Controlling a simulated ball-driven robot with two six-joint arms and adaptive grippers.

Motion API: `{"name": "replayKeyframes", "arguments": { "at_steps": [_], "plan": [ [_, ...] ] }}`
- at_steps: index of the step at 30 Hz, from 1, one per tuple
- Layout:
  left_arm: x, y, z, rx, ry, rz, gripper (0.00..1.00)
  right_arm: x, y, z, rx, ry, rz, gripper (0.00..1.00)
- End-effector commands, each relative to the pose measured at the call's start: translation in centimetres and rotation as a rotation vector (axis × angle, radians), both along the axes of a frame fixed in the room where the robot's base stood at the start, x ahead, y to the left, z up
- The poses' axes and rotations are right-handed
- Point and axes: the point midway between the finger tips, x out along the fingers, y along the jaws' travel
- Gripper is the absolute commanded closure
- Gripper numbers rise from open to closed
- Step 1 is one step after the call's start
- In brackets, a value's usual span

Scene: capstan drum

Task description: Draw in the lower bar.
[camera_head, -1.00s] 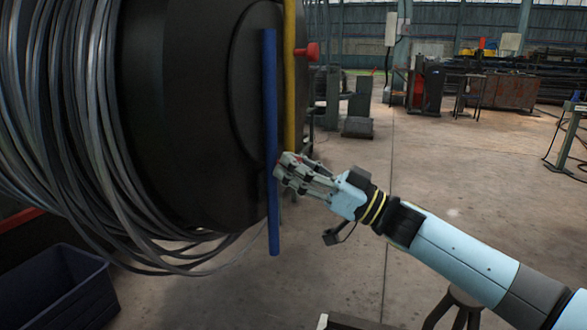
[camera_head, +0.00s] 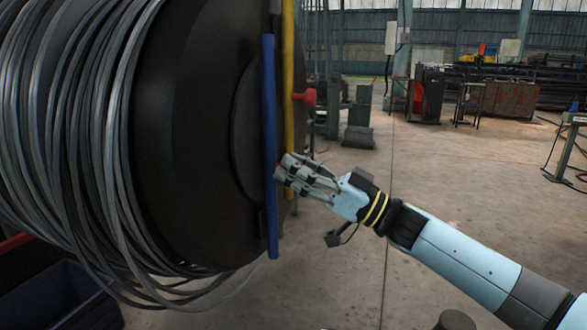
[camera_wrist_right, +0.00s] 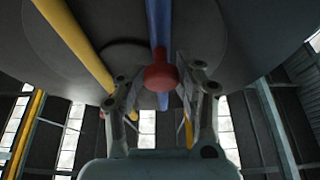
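The drum (camera_head: 200,110) stands large at the left of the head view, with a blue bar (camera_head: 269,110) and a yellow bar (camera_head: 288,60) across its face. The yellow bar has a red knob (camera_head: 305,97). My right gripper (camera_head: 279,172) is at the lower half of the blue bar. In the right wrist view, the blue bar's red knob (camera_wrist_right: 160,76) sits between my two finger pads, which look closed on its sides. In the head view my fingers mostly hide this knob. My left gripper is out of view.
Coiled wire (camera_head: 75,140) wraps the drum at the left, with loose strands hanging low. A dark blue crate (camera_head: 55,300) stands below it. A stool (camera_head: 455,320) shows at the bottom edge. The concrete floor to the right is mostly clear, with machines far back.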

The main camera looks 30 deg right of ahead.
Motion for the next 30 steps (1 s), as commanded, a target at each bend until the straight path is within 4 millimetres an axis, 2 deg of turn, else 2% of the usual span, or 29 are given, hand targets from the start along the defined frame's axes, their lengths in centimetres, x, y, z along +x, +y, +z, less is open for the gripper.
{"name": "replayKeyframes", "arguments": {
  "at_steps": [1, 3, 4, 14, 30],
  "plan": [
    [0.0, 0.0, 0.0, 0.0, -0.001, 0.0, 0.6, 0.0, 0.0, -0.1, 0.0, 0.001, -0.001, 0.57],
    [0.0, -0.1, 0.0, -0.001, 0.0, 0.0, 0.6, 0.0, 0.0, -0.1, 0.0, 0.002, -0.001, 0.48],
    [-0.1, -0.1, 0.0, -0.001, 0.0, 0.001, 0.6, 0.0, 0.0, -0.1, -0.001, 0.003, -0.001, 0.46],
    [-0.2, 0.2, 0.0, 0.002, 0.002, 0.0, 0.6, -0.4, -0.3, -0.5, -0.002, 0.006, -0.002, 0.46],
    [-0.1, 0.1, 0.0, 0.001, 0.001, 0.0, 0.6, -7.5, -6.7, -4.5, -0.003, 0.008, -0.003, 0.46]
  ]
}}
